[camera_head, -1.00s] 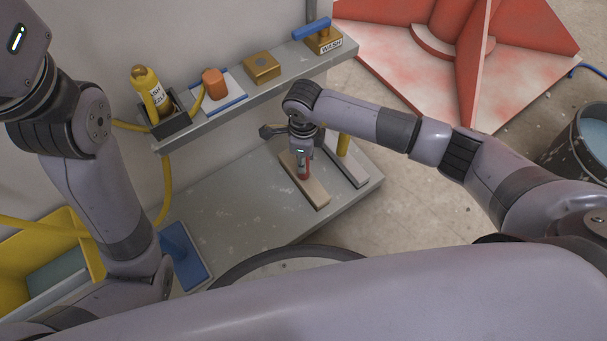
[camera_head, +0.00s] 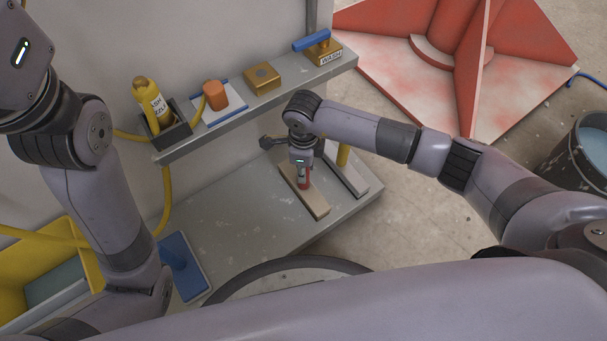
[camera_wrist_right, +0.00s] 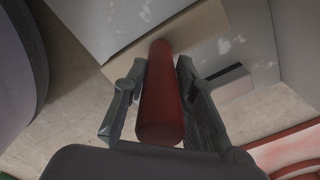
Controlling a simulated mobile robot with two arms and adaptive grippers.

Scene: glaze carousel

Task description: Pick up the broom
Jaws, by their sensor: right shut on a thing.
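The broom is on the lower grey shelf (camera_head: 235,215). It has a long tan block (camera_head: 315,203) and a red upright handle (camera_head: 302,184). My right gripper (camera_head: 301,176) is over the block and shut on the red handle. In the right wrist view, the red handle (camera_wrist_right: 160,100) lies between the two fingers of the right gripper (camera_wrist_right: 162,95), with the tan block beyond it. I cannot tell whether the block is lifted off the shelf. My left arm shows at the left, but its fingers are outside the picture.
A grey-headed tool with a yellow handle (camera_head: 343,155) stands close right of the broom. The upper shelf (camera_head: 285,94) holds a yellow bottle (camera_head: 152,102) and brass blocks. A bucket (camera_head: 580,155) is at far right.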

